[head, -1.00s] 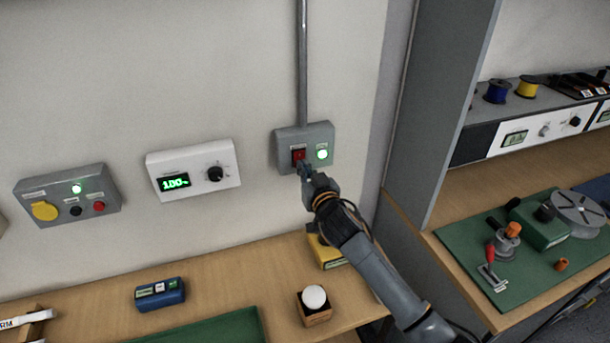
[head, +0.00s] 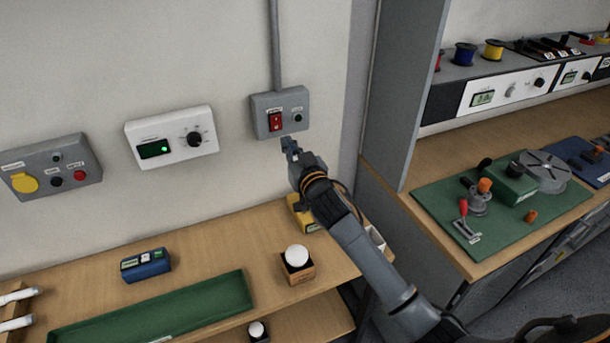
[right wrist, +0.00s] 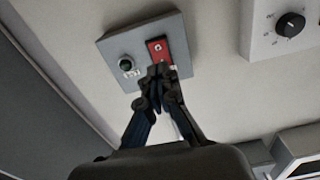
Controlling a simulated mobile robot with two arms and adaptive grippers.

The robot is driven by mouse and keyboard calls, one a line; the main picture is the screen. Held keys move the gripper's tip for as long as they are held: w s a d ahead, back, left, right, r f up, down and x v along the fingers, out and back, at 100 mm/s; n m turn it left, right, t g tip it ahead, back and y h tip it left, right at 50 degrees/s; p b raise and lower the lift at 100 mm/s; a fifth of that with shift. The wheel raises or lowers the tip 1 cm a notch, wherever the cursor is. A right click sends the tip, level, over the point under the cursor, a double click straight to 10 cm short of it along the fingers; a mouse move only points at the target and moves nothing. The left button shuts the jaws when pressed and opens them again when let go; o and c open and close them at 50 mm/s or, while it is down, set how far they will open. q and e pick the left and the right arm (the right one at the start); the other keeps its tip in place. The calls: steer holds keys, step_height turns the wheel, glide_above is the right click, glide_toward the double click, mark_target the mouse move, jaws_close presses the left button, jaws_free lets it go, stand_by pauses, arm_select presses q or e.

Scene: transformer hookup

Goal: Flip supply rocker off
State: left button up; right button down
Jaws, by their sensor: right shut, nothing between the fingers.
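The supply switch box (head: 266,104) is a grey box on the wall below a vertical conduit. Its red rocker (head: 275,122) shows on the left and a dark round lamp (head: 298,118) on the right. My right gripper (head: 287,145) is shut and empty, just below the box and apart from it in the head view. In the right wrist view the shut fingertips (right wrist: 160,72) overlap the lower part of the red rocker (right wrist: 157,50); the lamp (right wrist: 125,61) is unlit there. My left gripper is not in view.
A white dial unit (head: 172,137) and a grey panel with a yellow socket (head: 50,167) are on the wall to the left. Below is a wooden bench (head: 200,235) with a blue device (head: 146,265) and a white-topped wooden block (head: 297,264). A grey partition (head: 400,90) stands right.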

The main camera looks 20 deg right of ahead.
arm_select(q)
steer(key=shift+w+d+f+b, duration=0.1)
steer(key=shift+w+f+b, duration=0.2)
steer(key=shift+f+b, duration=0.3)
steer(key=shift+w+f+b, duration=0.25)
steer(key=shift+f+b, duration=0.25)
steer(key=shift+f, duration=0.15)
arm_select(e)
steer(key=s+f, duration=0.2)
steer(key=s, duration=0.5)
steer(key=shift+d, duration=0.35)
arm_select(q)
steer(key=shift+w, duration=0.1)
arm_select(e)
steer(key=shift+s, duration=0.1)
